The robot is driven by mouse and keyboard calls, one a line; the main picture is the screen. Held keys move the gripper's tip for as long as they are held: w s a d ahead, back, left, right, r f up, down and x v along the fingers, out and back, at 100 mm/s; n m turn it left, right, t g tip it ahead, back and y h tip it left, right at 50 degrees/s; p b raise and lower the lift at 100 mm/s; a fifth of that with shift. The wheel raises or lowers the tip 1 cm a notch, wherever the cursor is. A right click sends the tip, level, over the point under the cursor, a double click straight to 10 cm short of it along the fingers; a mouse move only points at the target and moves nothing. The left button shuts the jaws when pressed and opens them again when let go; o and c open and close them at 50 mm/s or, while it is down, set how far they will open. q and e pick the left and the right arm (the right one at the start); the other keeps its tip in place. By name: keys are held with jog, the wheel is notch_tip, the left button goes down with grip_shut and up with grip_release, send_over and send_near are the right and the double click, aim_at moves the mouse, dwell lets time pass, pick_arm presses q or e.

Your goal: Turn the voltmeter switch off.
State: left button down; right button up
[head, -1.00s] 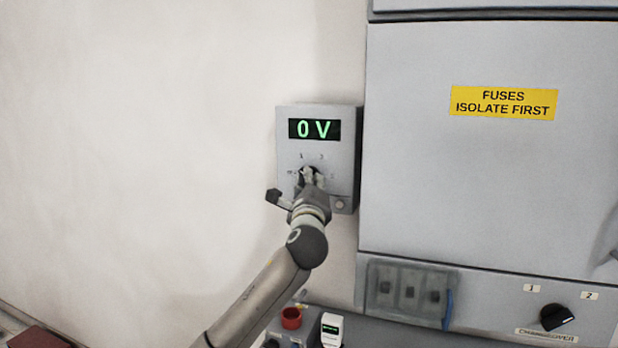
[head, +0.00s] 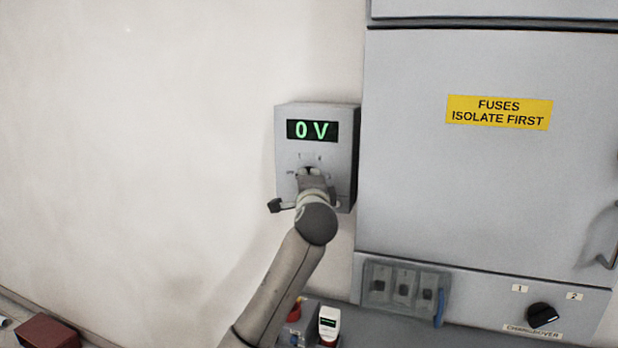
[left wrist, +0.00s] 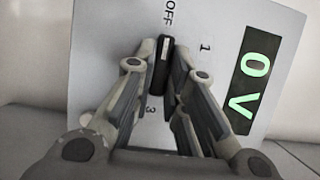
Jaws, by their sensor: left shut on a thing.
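The voltmeter (head: 346,150) is a grey wall box with a green display reading 0 V. It also shows, turned sideways, in the left wrist view (left wrist: 110,40). Its switch (left wrist: 163,62) is a black knob with a white line, and the line points toward the OFF label (left wrist: 170,13). Labels 1 and 3 show on either side of the knob. My left gripper (head: 311,174) is at the front of the box, below the display. In the left wrist view its two fingers are closed on the knob, one on each side. The right gripper is out of view.
A grey cabinet with a yellow fuse label (head: 499,112) stands close on the right. Below are a changeover knob (head: 542,315), a switch panel (head: 405,287) and a small white meter (head: 329,325). A red-brown box (head: 47,333) lies lower left. The wall to the left is bare.

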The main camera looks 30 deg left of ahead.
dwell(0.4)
pick_arm(q)
jog(key=c, duration=1.5)
grip_release()
jog(key=shift+o, duration=0.2)
jog(key=v, duration=1.2)
